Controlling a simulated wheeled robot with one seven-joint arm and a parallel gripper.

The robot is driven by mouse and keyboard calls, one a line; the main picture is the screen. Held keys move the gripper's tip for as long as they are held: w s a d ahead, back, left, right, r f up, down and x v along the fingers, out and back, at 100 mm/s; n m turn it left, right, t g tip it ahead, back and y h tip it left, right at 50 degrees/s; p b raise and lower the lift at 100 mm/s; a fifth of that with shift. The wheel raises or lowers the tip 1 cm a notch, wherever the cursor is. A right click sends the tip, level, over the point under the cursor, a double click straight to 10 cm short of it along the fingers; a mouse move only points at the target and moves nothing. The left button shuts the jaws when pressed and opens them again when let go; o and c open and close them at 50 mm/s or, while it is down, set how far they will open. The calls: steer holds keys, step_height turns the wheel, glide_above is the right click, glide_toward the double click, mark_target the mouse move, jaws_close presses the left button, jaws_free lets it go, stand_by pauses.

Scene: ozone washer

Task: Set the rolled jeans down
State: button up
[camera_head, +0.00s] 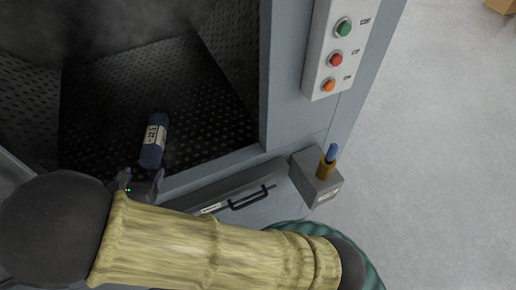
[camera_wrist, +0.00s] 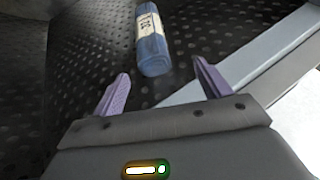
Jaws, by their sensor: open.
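The rolled jeans (camera_head: 152,152) are a dark blue roll with a white paper band, lying on the perforated dark floor (camera_head: 205,128) inside the washer chamber, near its front sill. In the wrist view the jeans (camera_wrist: 153,52) lie beyond my fingertips, apart from them. My gripper (camera_head: 140,180) is at the chamber opening, just on the near side of the roll. In the wrist view my gripper (camera_wrist: 158,85) has its two purple fingers spread wide with nothing between them.
The grey front sill (camera_head: 215,165) runs just under my gripper. A drawer with a black handle (camera_head: 250,197) sits below it. A button panel (camera_head: 335,55) and a small box with a blue-topped post (camera_head: 328,160) are at the right. The chamber floor around the roll is clear.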

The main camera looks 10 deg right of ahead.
steer(key=w+d+m+g+h, duration=0.1)
steer(key=d+m, duration=0.1)
steer(key=d, duration=0.1)
steer(key=w+d+m+g+h, duration=0.1)
steer(key=d+m, duration=0.1)
steer(key=d, duration=0.2)
steer(key=w+d+m+g+h, duration=0.1)
steer(key=d+m+g, duration=0.1)
steer(key=d, duration=0.2)
steer(key=shift+d+r, duration=0.1)
steer(key=shift+d, duration=0.1)
steer(key=s+d+r+m+g+y, duration=0.2)
steer(key=d+m, duration=0.6)
steer(key=m, duration=0.1)
steer(key=s+d+r+m+g+y, duration=0.1)
steer(key=s+d+m+g, duration=0.1)
steer(key=d+m, duration=0.7)
steer(key=s+d+r+m+g+y, duration=0.2)
steer(key=s+d+m, duration=0.1)
steer(key=d+m, duration=0.5)
steer(key=shift+s+d+r+m+y, duration=0.15)
steer(key=shift+s+r+m+y, duration=0.15)
steer(key=shift+m, duration=0.4)
